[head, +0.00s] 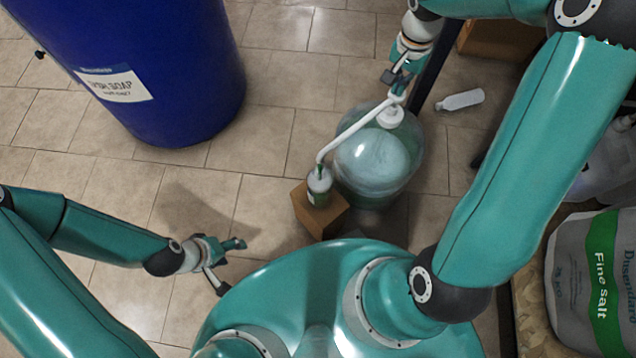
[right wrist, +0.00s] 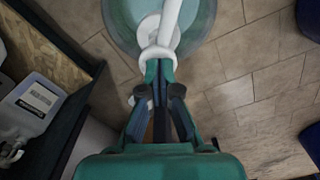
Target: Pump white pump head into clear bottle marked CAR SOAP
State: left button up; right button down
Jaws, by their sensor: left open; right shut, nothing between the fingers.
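A large clear round container (head: 377,155) stands on the floor with a white pump (head: 390,116) on top. A long white spout (head: 352,134) runs from the pump head down left to a small clear bottle (head: 319,184), its tip at the bottle's mouth. The bottle stands on a brown box (head: 322,214); its marking is too small to read. My right gripper (head: 397,88) is shut and empty, at the top of the pump head. In the right wrist view its fingertips (right wrist: 159,66) overlap the white pump head (right wrist: 158,32); contact is unclear. My left gripper (head: 232,266) is open and empty, above the floor.
A big blue drum (head: 165,60) with a soap label stands at the upper left. A white bottle (head: 460,100) lies on the floor right of the container. A Fine salt bag (head: 590,280) is at the lower right. The tiled floor left of the box is clear.

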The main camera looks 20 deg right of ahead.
jog(key=shift+f+b, duration=0.8)
jog(key=shift+f, duration=0.45)
jog(key=shift+r, duration=0.15)
jog(key=shift+r+p, duration=2.4)
jog(key=shift+r, duration=0.6)
jog(key=shift+f, duration=0.1)
jog(key=shift+f+b, duration=2.6)
jog(key=shift+f, duration=0.55)
jog(key=shift+r+p, duration=2.4)
jog(key=shift+r, duration=0.8)
jog(key=shift+r, duration=0.15)
